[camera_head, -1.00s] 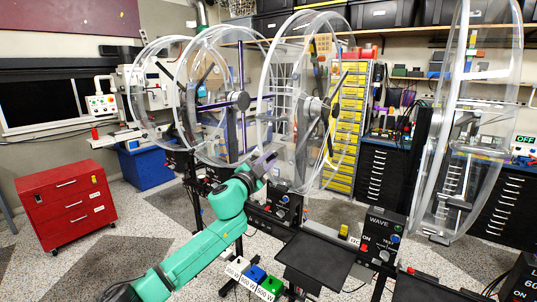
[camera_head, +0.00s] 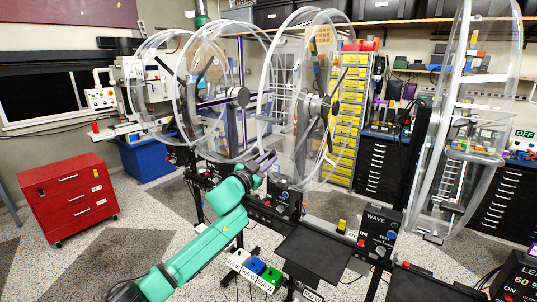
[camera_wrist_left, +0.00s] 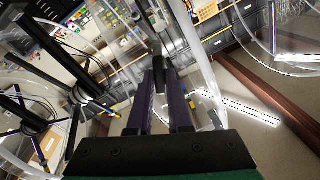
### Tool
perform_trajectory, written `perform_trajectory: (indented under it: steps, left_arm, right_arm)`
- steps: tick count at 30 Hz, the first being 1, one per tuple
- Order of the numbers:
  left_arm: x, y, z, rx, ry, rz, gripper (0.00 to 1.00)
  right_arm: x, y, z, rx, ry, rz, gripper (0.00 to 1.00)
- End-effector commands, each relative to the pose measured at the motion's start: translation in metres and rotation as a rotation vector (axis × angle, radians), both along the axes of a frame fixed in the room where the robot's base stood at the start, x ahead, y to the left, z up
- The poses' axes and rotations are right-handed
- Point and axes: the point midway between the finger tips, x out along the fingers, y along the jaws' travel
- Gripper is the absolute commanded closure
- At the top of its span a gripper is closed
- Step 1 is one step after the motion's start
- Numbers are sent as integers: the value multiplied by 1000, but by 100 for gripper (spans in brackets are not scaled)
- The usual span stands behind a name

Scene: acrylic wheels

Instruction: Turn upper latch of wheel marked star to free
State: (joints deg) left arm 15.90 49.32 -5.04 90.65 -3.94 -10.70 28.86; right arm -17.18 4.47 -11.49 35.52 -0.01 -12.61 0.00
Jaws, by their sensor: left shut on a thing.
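Several clear acrylic wheels stand in a row in the head view: left ones (camera_head: 178,100), a middle one (camera_head: 263,110) with a dark hub and spokes, and a large one at the right (camera_head: 430,190). I cannot make out a star mark. My left gripper (camera_head: 264,160) has purple fingers and is low by the middle wheel's left rim. In the left wrist view the gripper (camera_wrist_left: 160,90) is shut on a small dark piece (camera_wrist_left: 158,72) beside a clear rim. I cannot tell for sure that this is the upper latch, as the fingers partly hide it. My right gripper is not in view.
A black control panel marked WAVE (camera_head: 378,238) and a black tray (camera_head: 313,247) stand before the wheels. White, blue and green buttons (camera_head: 255,268) are near my left arm. A red drawer cabinet (camera_head: 70,200) is at the left. Speckled floor is open between.

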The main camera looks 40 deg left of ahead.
Motion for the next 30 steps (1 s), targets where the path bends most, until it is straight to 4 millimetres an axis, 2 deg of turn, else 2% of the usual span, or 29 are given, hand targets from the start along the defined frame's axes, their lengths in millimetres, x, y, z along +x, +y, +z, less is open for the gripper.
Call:
perform_trajectory:
  steps: [2, 9, 15, 16, 18, 19, 30]
  left_arm:
    - [0, 1, 3, -55, -6, -13, 100]
    - [-1, 1, 3, -80, -7, -20, 100]
    - [-1, 2, 4, -419, -15, -106, 100]
    - [-1, 2, 3, -422, -15, -107, 75]
    - [0, 2, 3, -418, -15, -105, 48]
    - [0, 2, 3, -417, -14, -105, 45]
    - [-6, 2, -2, -415, -10, -104, 45]
  right_arm:
    - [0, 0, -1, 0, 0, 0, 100]
    - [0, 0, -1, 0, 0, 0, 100]
    - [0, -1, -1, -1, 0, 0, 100]
    - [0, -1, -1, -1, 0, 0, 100]
    - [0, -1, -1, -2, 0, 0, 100]
    - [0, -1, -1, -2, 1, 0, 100]
    - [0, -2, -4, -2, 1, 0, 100]
